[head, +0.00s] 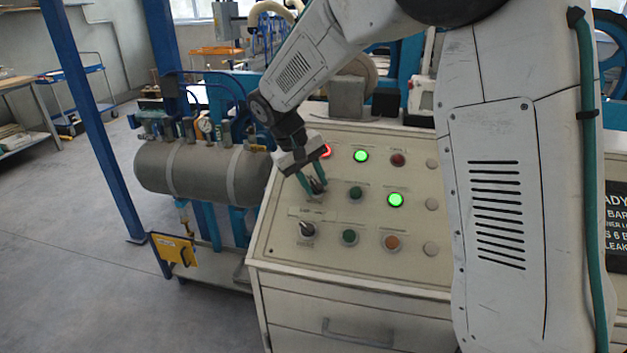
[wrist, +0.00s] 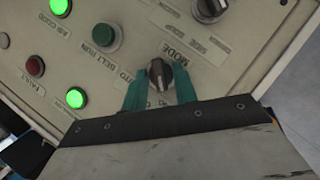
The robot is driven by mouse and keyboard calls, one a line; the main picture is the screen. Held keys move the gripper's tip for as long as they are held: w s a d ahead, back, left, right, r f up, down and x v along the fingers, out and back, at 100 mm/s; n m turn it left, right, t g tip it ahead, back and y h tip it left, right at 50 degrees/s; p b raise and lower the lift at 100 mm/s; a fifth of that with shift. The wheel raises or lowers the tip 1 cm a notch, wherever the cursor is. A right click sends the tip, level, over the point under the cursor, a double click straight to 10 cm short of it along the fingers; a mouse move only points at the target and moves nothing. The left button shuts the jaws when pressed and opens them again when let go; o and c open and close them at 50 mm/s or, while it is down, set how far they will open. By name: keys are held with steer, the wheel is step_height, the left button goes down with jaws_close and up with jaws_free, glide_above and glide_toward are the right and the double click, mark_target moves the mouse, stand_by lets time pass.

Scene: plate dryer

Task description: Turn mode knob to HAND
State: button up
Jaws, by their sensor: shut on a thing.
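The mode knob (wrist: 160,72) is a dark grey rotary knob on the cream control panel, with the word MODE printed beside it in the wrist view. In the head view the knob (head: 318,186) is partly covered by my gripper (head: 313,190). The two teal fingers of my gripper (wrist: 161,88) stand on either side of the knob and are shut on it. An AUTO label (wrist: 125,78) shows partly beside one finger. I cannot read a HAND label or tell the knob's exact pointing direction.
A second dark knob (head: 307,229) sits below the mode knob. Green buttons (head: 355,193), lit green lamps (head: 361,156) and a lit red lamp (head: 325,151) are close by on the panel. A grey tank (head: 200,170) stands to the left.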

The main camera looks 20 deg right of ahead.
steer(key=o, duration=0.6)
steer(key=v, duration=0.7)
steer(key=shift+a+r, duration=0.2)
steer(key=shift+r, duration=0.15)
steer(key=s+d+t+y, duration=0.1)
steer(key=s+d, duration=0.1)
steer(key=s, duration=0.9)
steer(key=s+d+y, duration=0.2)
steer(key=s, duration=0.9)
steer(key=s+d+r+m+t+y, duration=0.1)
steer(key=s+d, duration=0.1)
steer(key=s, duration=0.9)
steer(key=shift+s+d+t, duration=0.15)
steer(key=shift+s+t, duration=0.05)
steer(key=shift+t, duration=0.1)
